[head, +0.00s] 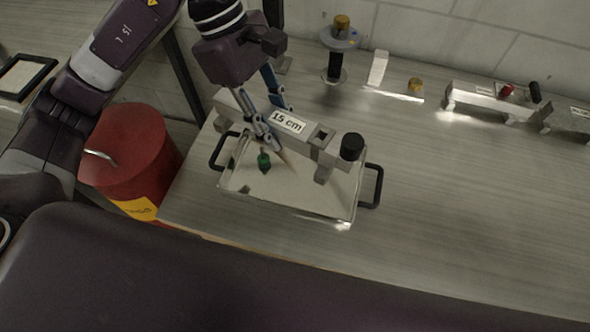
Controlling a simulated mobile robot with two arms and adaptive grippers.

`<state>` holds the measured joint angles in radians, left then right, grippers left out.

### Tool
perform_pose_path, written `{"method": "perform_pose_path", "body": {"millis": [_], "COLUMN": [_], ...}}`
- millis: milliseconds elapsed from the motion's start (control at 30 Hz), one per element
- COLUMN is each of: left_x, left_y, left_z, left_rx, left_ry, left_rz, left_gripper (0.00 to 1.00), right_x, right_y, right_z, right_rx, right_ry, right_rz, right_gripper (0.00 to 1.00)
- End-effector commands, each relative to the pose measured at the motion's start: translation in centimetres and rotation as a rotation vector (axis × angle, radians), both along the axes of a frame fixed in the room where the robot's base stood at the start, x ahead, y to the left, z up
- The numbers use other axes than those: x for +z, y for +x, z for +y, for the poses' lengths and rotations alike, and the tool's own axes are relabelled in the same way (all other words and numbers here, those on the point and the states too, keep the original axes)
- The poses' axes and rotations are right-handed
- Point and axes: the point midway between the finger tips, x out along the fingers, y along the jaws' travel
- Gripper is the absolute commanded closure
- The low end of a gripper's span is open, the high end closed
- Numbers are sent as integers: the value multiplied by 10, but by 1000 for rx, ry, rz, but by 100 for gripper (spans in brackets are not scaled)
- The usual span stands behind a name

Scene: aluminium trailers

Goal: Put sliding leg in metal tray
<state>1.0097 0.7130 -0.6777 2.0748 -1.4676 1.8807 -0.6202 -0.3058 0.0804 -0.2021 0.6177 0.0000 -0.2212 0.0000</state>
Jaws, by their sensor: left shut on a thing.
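The silver bar labelled "15 cm" (287,122), which I take to be the sliding leg, has short legs below and a black knob at its right end. My left gripper (268,112) is shut on it, with blue-grey fingers on both sides of the bar. The bar lies slantwise over the metal tray (285,200), a shallow tray with black side handles. Its left end reaches past the tray's back edge. I cannot tell whether its legs touch the tray. A small green-topped piece (263,161) is in the tray, near the fingers. My right gripper is not in view.
At the back are a round-plate stand (338,40), a white-silver bracket (378,68), a small yellow piece (415,85) and silver parts (490,100). The table's right front is clear.

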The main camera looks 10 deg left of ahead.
Motion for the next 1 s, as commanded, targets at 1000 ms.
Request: {"method": "perform_pose_path", "body": {"millis": [1000], "left_x": [-134], "left_y": [5], "left_z": [-1], "left_rx": [257], "left_ry": [0], "left_rz": [4], "left_gripper": [100], "right_x": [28], "right_y": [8], "right_z": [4], "right_rx": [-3], "right_ry": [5], "right_rz": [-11], "right_gripper": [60]}}
